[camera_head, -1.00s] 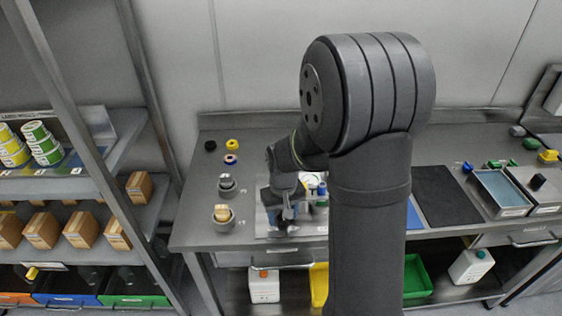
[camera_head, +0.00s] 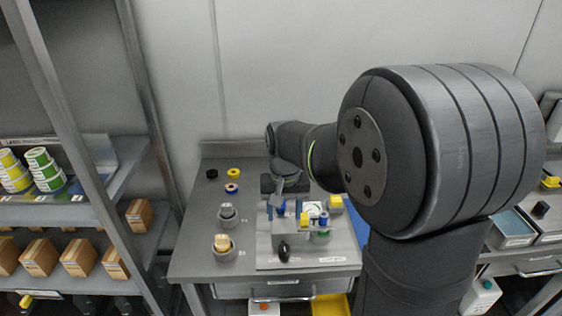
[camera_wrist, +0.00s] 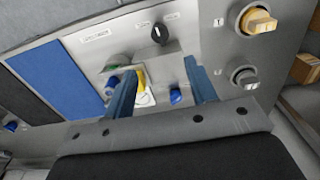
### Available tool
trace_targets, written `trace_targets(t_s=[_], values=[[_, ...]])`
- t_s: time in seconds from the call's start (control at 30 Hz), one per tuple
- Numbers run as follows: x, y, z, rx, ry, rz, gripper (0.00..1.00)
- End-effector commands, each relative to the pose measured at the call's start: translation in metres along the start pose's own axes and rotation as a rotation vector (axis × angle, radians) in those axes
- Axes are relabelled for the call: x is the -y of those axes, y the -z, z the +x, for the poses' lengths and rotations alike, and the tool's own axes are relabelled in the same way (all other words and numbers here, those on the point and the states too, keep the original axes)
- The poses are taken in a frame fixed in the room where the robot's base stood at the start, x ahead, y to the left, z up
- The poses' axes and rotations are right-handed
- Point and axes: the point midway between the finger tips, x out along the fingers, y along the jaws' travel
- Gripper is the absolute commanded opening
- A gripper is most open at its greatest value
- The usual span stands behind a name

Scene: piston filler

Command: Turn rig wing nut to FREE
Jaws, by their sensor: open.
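A small blue part with a winged shape (camera_wrist: 175,96), which looks like the wing nut, stands behind the grey block (camera_wrist: 165,70) of the rig in the wrist view. Its exact turn and any FREE mark are too small to read. My gripper (camera_wrist: 160,68) is open, its two blue fingers on either side of the blue part with clear gaps. In the head view my gripper (camera_head: 283,208) hangs over the back of the rig block (camera_head: 286,240). A black knob (camera_wrist: 159,33) sits on the rig plate in front of the block.
Yellow, blue and green parts stand beside the block, including a yellow lever (camera_wrist: 141,82) close to one finger. An orange-topped holder (camera_head: 222,243) and a grey-topped holder (camera_head: 227,212) stand left of the plate.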

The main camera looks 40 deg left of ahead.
Motion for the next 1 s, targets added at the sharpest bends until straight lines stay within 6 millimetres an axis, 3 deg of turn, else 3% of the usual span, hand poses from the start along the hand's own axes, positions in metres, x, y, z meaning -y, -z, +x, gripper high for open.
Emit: trace_targets(t_s=[0.2, 0.7, 1.0], values=[[0.000, 0.000, -0.045, -0.004, 0.001, 0.000, 0.52], [0.002, 0.099, -0.041, -0.001, 0.000, 0.295, 0.52], [0.000, 0.149, -0.034, -0.001, 0.000, 0.458, 0.52]])
